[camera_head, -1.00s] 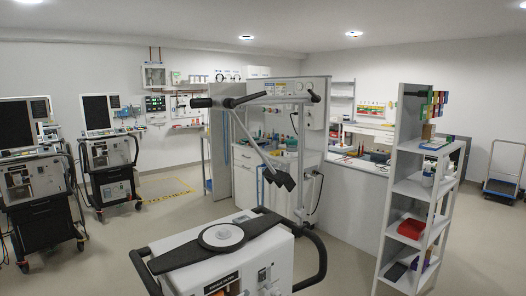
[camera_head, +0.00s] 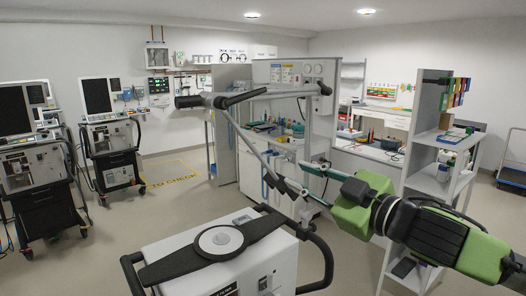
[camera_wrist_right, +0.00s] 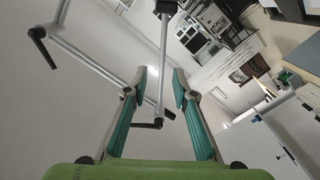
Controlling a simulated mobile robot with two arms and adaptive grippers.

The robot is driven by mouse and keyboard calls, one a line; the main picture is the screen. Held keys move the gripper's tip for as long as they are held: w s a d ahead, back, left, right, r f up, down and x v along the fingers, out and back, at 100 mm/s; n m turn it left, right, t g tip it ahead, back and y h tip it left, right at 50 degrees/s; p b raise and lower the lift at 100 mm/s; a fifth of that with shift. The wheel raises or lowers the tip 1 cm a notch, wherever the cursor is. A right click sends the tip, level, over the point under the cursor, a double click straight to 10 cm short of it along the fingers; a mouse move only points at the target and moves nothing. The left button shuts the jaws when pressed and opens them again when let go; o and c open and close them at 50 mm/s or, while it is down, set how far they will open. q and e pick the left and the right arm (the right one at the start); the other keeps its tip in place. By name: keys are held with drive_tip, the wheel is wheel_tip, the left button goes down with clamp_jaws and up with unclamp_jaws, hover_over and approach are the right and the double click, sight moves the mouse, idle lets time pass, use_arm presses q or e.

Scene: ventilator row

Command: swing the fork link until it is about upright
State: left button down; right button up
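The fork link (camera_head: 246,136) is a thin grey bar with a black forked end. It slopes from a black joint under the horizontal bar (camera_head: 285,94) down to the right, well off upright. My right gripper (camera_head: 308,180) is by its black lower end in the head view; contact is hard to tell. In the right wrist view my right gripper (camera_wrist_right: 163,86) has its green-padded fingers apart. A thin grey rod (camera_wrist_right: 161,65) with a dark end shows between them, with space visible on both sides. My left gripper is not in view.
A white ventilator unit (camera_head: 190,262) with a black handle rail (camera_head: 325,258) stands in front. A grey shelf rack (camera_head: 427,150) stands at the right, behind my right arm. Two more ventilators stand at the left, with open floor (camera_head: 150,220) between.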

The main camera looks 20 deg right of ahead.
sight(262, 159)
drive_tip(key=p+x, duration=0.2)
drive_tip(key=x, duration=0.2)
drive_tip(key=a+p+x, duration=0.1)
drive_tip(key=p+x, duration=0.1)
drive_tip(key=x, duration=0.2)
drive_tip(key=r+p+x, duration=0.1)
drive_tip(key=p+x, duration=0.1)
drive_tip(key=x, duration=0.2)
drive_tip(key=shift+s+a, duration=0.2)
drive_tip(key=shift+a, duration=0.05)
drive_tip(key=shift+w+a+f, duration=0.1)
drive_tip(key=shift+w+a, duration=0.05)
drive_tip(key=shift+w, duration=0.3)
clamp_jaws()
